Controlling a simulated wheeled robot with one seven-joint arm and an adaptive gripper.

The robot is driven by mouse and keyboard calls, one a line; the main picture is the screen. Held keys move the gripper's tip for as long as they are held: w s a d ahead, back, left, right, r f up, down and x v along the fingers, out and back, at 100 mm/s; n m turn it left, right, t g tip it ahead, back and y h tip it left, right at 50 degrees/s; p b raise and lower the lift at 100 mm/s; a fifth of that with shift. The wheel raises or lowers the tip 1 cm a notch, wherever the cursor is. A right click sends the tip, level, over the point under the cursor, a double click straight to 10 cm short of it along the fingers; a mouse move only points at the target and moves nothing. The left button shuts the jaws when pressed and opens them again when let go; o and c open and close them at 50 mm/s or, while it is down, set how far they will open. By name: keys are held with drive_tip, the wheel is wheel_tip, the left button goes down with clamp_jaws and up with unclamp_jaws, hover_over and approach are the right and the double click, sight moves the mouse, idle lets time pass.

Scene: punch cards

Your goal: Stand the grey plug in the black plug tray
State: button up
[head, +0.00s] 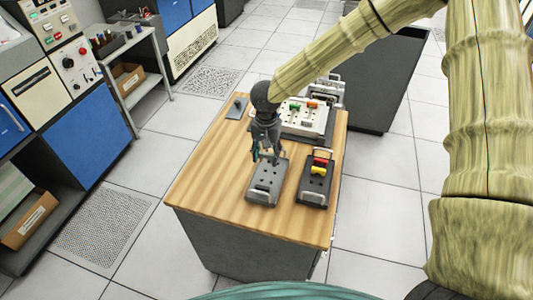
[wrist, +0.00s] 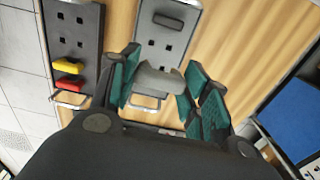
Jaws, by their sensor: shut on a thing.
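My gripper (head: 265,157) is over the far end of the grey tray (head: 267,182) on the wooden table. In the wrist view its teal-padded fingers (wrist: 160,84) are shut on the grey plug (wrist: 158,79). The plug appears held above the tray's far edge, near its wire handle; contact is hard to judge. The black plug tray (head: 316,182) lies just to the right in the head view, separate from the grey tray. It holds red (head: 323,161) and yellow (head: 318,171) plugs at its far end. Its nearer part shows open square holes.
A dark grey oblong piece (wrist: 168,20) is on the grey tray. A white panel (head: 303,120) with coloured plugs stands behind the trays. Bare wood (head: 212,172) is free on the left.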

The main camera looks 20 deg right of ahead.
drive_tip(key=shift+r+p, duration=1.5)
drive_tip(key=shift+p, duration=0.1)
drive_tip(key=shift+f, duration=0.15)
